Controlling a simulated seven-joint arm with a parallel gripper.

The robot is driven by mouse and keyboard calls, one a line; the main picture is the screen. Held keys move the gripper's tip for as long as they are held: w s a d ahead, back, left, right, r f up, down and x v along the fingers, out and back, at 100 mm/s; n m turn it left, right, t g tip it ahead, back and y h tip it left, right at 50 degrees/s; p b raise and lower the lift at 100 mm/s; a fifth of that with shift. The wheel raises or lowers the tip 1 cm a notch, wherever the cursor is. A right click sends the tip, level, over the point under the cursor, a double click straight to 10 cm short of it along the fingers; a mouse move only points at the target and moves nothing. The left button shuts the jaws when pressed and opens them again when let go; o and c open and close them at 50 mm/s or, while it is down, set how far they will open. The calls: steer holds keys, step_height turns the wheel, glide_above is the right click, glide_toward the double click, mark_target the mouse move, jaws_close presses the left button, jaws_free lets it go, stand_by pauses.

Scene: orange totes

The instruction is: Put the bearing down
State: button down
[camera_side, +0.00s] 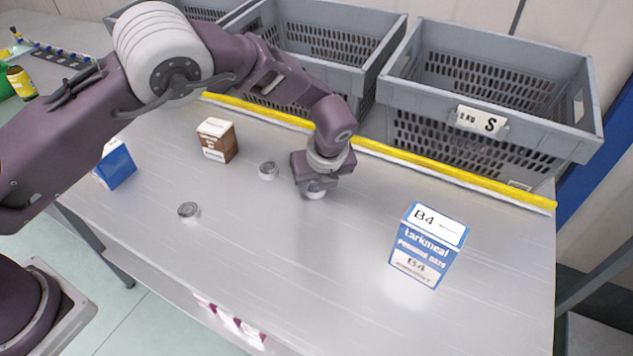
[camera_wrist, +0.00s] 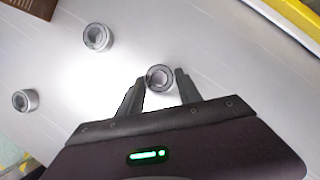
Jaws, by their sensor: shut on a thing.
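My gripper (camera_side: 314,186) is low over the metal table, pointing down, and shut on a bearing (camera_side: 315,194). In the wrist view the held bearing (camera_wrist: 160,77) is a grey ring with a dark centre, between the two fingertips of my gripper (camera_wrist: 159,84). The fingers partly hide it in the side view. I cannot tell whether its underside touches the table. A second bearing (camera_side: 268,170) lies on the table just left of my gripper. A third bearing (camera_side: 188,210) lies farther left and nearer the front.
A blue and white B4 box (camera_side: 428,246) stands to the right. A brown box (camera_side: 217,141) and a blue box (camera_side: 115,165) stand to the left. Grey crates (camera_side: 490,140) line the back behind a yellow strip (camera_side: 451,178). The table's front middle is clear.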

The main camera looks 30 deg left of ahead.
steer(key=c, duration=0.8)
jaws_free()
steer(key=v, duration=1.2)
steer(key=shift+r, duration=0.1)
